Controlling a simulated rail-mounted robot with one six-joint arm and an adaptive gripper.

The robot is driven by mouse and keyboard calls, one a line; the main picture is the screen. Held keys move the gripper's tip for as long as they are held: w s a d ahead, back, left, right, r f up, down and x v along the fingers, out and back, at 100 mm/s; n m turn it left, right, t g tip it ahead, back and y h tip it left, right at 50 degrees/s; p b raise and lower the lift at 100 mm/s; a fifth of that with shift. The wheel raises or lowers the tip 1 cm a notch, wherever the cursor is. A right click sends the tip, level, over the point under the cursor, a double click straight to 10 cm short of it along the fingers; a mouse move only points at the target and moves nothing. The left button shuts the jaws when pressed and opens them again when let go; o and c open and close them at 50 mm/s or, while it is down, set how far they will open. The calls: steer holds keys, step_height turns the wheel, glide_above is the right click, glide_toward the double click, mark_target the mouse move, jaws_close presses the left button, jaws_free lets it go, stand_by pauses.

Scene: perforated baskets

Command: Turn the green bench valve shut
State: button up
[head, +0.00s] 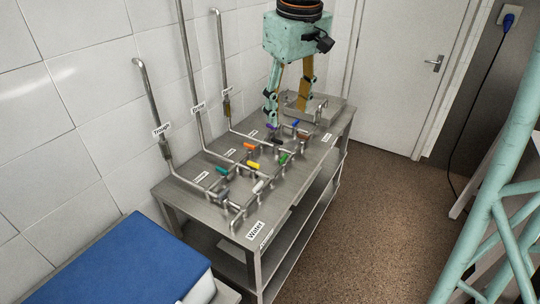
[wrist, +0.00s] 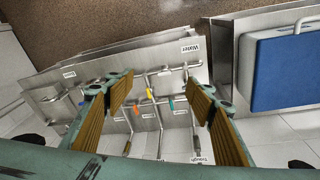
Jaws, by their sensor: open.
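The green bench valve (head: 283,158) has a small green handle on the pipework of the metal bench (head: 196,203), near its front edge, in the head view. I cannot pick it out surely in the wrist view; a finger may hide it. My gripper (head: 288,115) points down over the far part of the bench, beyond the green valve and apart from it. Its two tan-padded fingers are spread wide with nothing between them. In the wrist view my gripper (wrist: 160,88) frames part of the bench.
Other handles stand close by: orange (head: 249,146), yellow (head: 253,164), teal (head: 222,171), black (head: 277,140) and blue (head: 295,122). Tall pipes (head: 153,105) rise along the tiled wall. A blue-topped box (head: 135,262) stands at the near end. The floor (head: 375,205) right of the bench is clear.

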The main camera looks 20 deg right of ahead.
steer(key=w+d+f+n+p, duration=0.1)
steer(key=w+d+f+p, duration=0.15)
steer(key=w, duration=0.55)
steer(key=n+g+p, duration=0.2)
steer(key=n+p, duration=0.1)
steer(key=p, duration=0.4)
glide_above(283, 157)
step_height(283, 157, down, 21)
steer(key=shift+w+d+f, duration=0.1)
steer(key=shift+f, duration=0.1)
steer(key=shift+f, duration=0.1)
steer(key=shift+f+p, duration=0.9)
steer(key=shift+f, duration=5.85)
